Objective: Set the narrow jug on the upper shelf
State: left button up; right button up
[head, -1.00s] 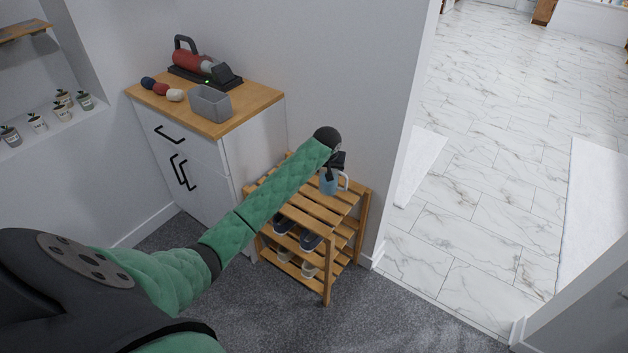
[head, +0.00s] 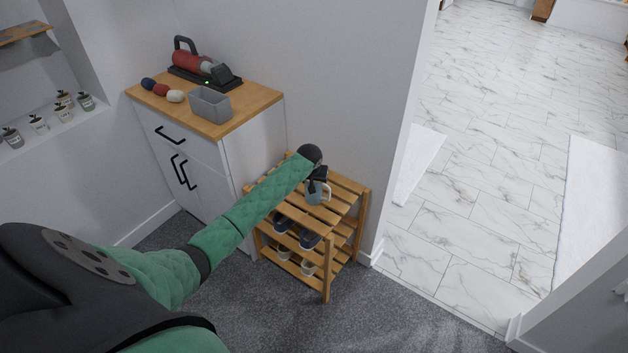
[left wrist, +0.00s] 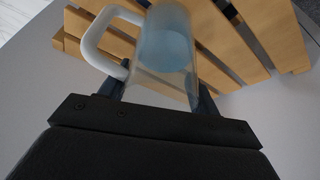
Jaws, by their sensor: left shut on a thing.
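The narrow jug (head: 314,193) is blue and clear with a pale handle, and it is upright at the wooden slatted rack's top. In the left wrist view the jug (left wrist: 168,50) shows between the fingers, its white handle to the left. My left gripper (head: 318,177) is shut on the jug. The rack's upper shelf (head: 344,187) is made of slats and lies below the jug. I cannot tell whether the jug's base touches it. My right gripper is not in view.
Dark shoes (head: 310,240) and light shoes stand on the rack's lower levels. A white cabinet (head: 255,140) with a wooden top stands to the left, holding a grey bin (head: 210,104) and a red device (head: 190,62). The wall is close behind the rack.

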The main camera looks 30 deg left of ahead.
pick_arm(q)
jog(key=o, duration=1.2)
